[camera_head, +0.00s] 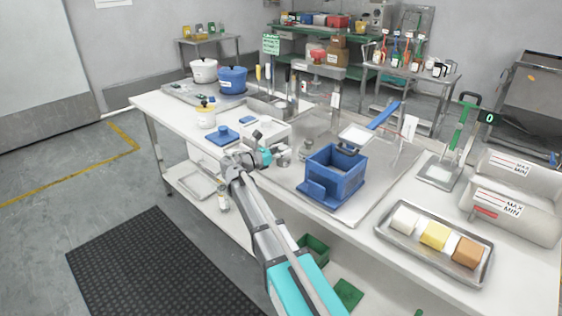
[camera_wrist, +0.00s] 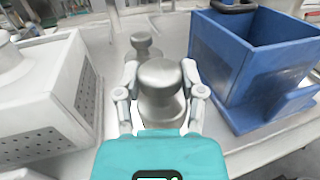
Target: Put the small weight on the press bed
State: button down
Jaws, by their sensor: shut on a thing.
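My gripper (camera_wrist: 160,92) is shut on a grey metal knobbed weight, which I take to be the small weight (camera_wrist: 161,76). The fingers stand on either side of its neck. A second metal weight (camera_wrist: 141,45) stands just behind it. In the head view my gripper (camera_head: 274,157) is low over the worktop, left of the blue box. Whether the held weight touches the surface is not clear. A press-like blue lever (camera_head: 384,115) with a pale flat plate (camera_head: 355,136) shows behind the blue box; I cannot tell for certain which part is the press bed.
The open blue box (camera_head: 335,178) stands close on the right, also in the wrist view (camera_wrist: 232,62). A white perforated box (camera_wrist: 48,88) is close on the left. Bare steel worktop (camera_head: 385,180) lies beyond the blue box.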

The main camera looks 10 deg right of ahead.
aim_at(277, 162)
jog(key=shift+d+f+b, duration=0.45)
jog(key=shift+f+b, duration=1.55)
jog(key=shift+b, duration=0.05)
jog(key=shift+f, duration=0.15)
jog(key=shift+c, duration=1)
grip_release()
jog(key=shift+r, duration=0.2)
jog(key=v, duration=1.2)
